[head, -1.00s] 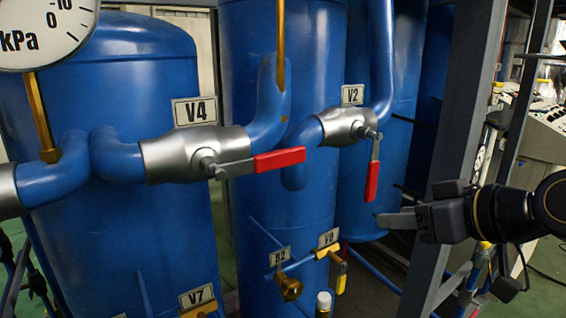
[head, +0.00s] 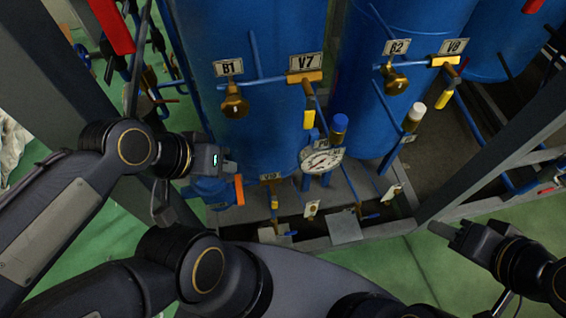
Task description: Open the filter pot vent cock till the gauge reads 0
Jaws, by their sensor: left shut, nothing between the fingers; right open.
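A small white round gauge (head: 321,160) shows low between the two blue tanks; its reading is too small to tell. Brass valve V7 (head: 304,77) has a yellow handle (head: 309,119) hanging down. An orange handle (head: 239,190) stands upright by a blue body (head: 208,192), partly hidden by my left arm. I cannot tell which of these is the filter pot vent cock. My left gripper (head: 231,166) is shut and empty, just above the orange handle, left of the gauge. My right gripper (head: 448,234) is open and empty at the lower right, away from the valves.
Brass fittings B1 (head: 234,101) and B2 (head: 395,80) and valve V8 (head: 445,62) are on the tank fronts. A blue-capped tube (head: 340,126) and a white-capped tube (head: 415,116) rise near the gauge. Grey frame beams flank the tanks. Green floor is free at the lower right.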

